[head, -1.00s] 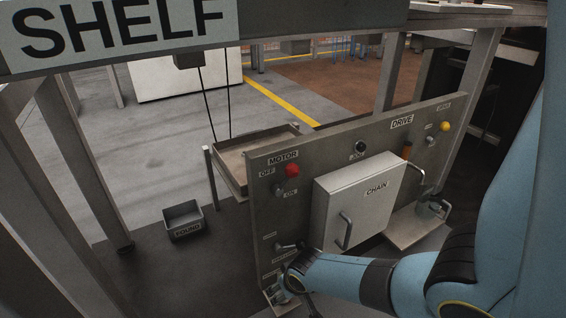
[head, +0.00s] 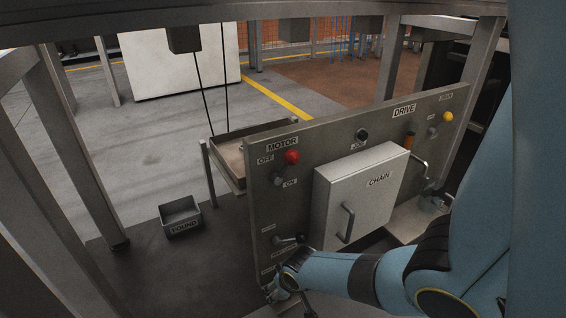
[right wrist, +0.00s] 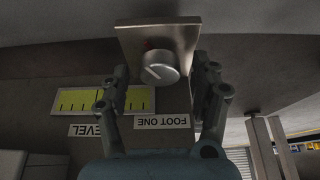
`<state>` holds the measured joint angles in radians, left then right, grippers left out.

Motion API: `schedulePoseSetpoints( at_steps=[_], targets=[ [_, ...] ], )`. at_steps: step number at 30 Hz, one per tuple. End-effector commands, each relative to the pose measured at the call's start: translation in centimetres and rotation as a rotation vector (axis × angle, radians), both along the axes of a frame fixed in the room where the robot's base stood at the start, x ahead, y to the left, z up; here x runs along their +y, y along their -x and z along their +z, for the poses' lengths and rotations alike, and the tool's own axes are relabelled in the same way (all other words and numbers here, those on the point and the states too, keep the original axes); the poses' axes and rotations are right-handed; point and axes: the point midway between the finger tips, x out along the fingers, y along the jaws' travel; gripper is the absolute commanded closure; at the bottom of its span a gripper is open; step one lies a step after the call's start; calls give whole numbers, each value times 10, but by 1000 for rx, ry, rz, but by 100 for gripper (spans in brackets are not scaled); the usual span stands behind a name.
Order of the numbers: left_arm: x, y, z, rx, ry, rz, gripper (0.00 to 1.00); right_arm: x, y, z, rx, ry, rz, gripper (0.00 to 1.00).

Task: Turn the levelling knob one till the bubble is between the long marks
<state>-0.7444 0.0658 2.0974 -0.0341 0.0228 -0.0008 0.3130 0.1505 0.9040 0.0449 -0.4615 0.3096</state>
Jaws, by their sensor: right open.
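The levelling knob (right wrist: 158,68), a round grey metal knob with a slot-like line on its face, sits on a metal plate in the right wrist view. The label FOOT ONE (right wrist: 162,122) appears upside down below it. My right gripper (right wrist: 161,78) is open, with one finger on each side of the knob; I cannot tell whether they touch it. The yellow-green level vial (right wrist: 80,101) with dark marks is partly behind the left finger; I cannot make out its bubble. In the head view my right gripper (head: 279,287) is low at the panel's left end, the knob hidden.
The drive panel (head: 335,135) carries a red button (head: 292,157), a yellow button (head: 447,117) and a white chain cover (head: 352,198) with a handle. A small lever (head: 288,240) sticks out just above my right gripper. A grey FOUND bin (head: 180,216) stands on the floor at left.

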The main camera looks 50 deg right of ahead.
Motion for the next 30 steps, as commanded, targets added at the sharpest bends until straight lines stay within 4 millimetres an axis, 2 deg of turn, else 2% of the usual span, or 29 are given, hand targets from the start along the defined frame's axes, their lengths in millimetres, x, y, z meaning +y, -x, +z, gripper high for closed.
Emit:
schedulePoseSetpoints(
  at_steps=[2, 15, 23, 30],
  targets=[
    [0, 0, 0, 0, 0, 0, 60, 0, 0, 0, 0, 0, 0, 37],
    [0, 0, 0, 0, 0, 0, 60, 0, 1, 0, 1, 0, 0, 92],
    [0, 0, 0, 8, -1, 0, 60, 1, 0, 0, 1, -1, -30, 92],
    [1, -1, -1, 46, -3, 5, 60, 2, 0, 0, 2, 0, -156, 92]
  ],
)
